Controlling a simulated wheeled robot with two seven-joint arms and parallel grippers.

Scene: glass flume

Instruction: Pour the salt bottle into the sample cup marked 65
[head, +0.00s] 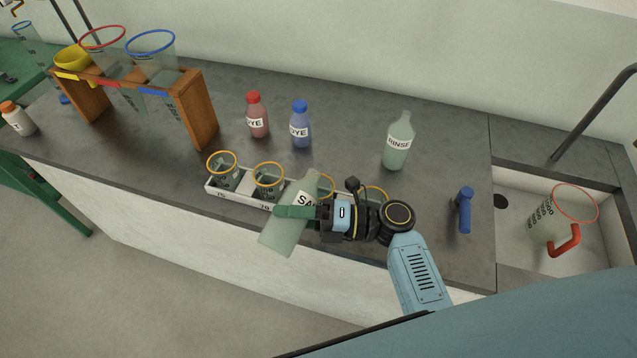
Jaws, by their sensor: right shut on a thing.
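My right gripper (290,212) is shut on the salt bottle (281,235), a pale grey-green bottle with a partly hidden white label reading "SA". The bottle is held tilted at the front edge of the white cup rack (213,187), covering part of it. Several sample cups with orange rims stand in the rack. Two show clearly, the left cup (224,177) and the cup beside it (268,181); the others are partly behind the bottle and gripper. One rack label seems to read 79; I cannot make out a 65. My left gripper is not in view.
A red dye bottle (257,118), a blue dye bottle (300,129) and a rinse bottle (398,145) stand behind the rack. A wooden stand (198,120) with glass funnels is left. A sink (515,225) holding a jug (548,222) is right. A blue handle (464,208) stands near it.

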